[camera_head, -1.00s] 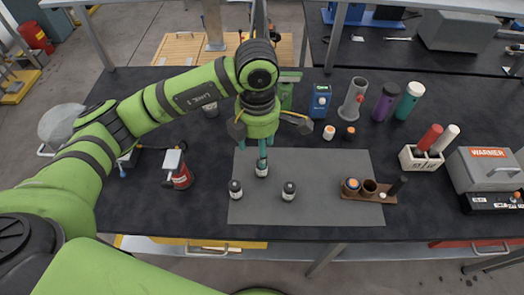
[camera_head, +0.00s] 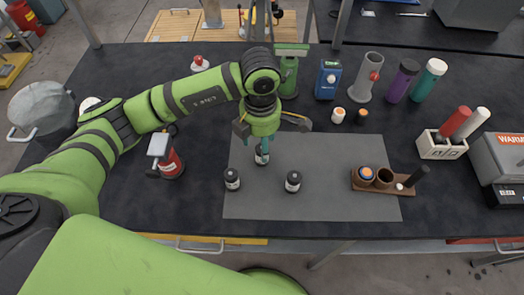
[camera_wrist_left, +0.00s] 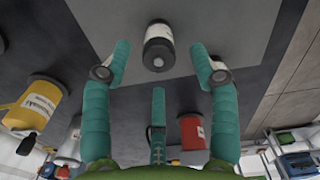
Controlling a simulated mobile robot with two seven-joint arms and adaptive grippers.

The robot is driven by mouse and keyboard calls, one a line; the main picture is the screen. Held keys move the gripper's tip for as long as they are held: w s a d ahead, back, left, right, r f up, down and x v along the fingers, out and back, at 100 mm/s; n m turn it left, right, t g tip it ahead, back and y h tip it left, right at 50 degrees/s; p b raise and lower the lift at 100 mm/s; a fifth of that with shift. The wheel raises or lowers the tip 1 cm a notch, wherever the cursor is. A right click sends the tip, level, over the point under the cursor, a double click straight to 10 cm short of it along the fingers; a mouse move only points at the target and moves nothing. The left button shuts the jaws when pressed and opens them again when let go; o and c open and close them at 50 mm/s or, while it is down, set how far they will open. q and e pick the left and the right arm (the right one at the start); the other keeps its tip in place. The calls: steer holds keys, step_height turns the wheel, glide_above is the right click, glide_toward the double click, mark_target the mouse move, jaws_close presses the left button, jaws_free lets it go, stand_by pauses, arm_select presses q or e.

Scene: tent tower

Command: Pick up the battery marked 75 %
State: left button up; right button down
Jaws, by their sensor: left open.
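Three small dark cylinders with white labels, which look like batteries, stand on a grey mat (camera_head: 330,205): a back one (camera_head: 262,158), a front-left one (camera_head: 232,180) and a front-right one (camera_head: 293,182). Their marks are too small to read, so I cannot tell which is 75 %. My left gripper (camera_head: 262,145) is open, its teal fingers pointing down over the back one and partly covering it. In the left wrist view a dark-ended cylinder with a white label (camera_wrist_left: 158,48) lies ahead between the spread fingertips, apparently untouched. My right gripper is not in view.
A brown holder (camera_head: 386,186) with cups stands on the mat's right. A red canister (camera_head: 171,162) stands left of the mat. A blue box (camera_head: 328,80), purple bottle (camera_head: 402,82) and teal bottle (camera_head: 428,80) stand behind.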

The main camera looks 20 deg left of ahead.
arm_select(q)
step_height(320, 180, down, 3)
steer(key=shift+d+f+p, duration=0.1)
steer(key=shift+d+p, duration=0.05)
steer(key=shift+p, duration=0.4)
steer(key=shift+f, duration=0.2)
jaws_close()
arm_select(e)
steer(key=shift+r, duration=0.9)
arm_select(q)
steer(key=shift+w+r, duration=0.1)
steer(key=shift+r, duration=0.05)
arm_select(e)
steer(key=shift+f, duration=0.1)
